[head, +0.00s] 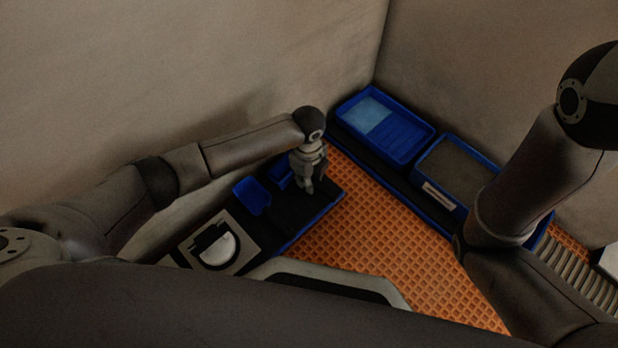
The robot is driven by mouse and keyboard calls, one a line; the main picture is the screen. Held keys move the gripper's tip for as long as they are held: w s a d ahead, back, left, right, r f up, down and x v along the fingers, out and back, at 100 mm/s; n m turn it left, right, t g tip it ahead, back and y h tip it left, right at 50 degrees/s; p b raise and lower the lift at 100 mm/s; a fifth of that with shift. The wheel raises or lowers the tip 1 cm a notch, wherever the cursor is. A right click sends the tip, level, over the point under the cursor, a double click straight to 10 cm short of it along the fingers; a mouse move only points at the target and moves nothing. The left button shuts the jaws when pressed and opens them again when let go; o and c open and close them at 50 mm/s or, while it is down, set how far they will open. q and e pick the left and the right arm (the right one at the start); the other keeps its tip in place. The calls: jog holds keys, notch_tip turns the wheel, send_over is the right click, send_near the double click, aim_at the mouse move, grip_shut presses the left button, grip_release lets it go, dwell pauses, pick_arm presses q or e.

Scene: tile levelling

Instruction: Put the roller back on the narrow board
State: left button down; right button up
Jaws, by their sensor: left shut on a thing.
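My left gripper (308,188) points down over the dark top of a narrow board (297,213) with a blue edge, left of the orange floor. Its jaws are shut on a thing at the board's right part. The held thing is small and dark here, and its shape is mostly hidden by the fingers; I take it to be the roller. I cannot tell whether it touches the board. My right arm shows at the right, but its gripper is out of view.
Small blue bins (252,195) stand left of my left gripper. A grey panel with a white round part (218,250) lies nearer. Along the right wall are a blue tray (401,146) and a blue-rimmed tub (484,168). The orange gridded floor (390,245) between is clear.

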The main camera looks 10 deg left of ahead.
pick_arm(q)
jog(key=shift+f+b, duration=0.45)
jog(key=shift+f, duration=0.45)
jog(key=c, duration=1.3)
grip_release()
jog(key=shift+o, duration=0.2)
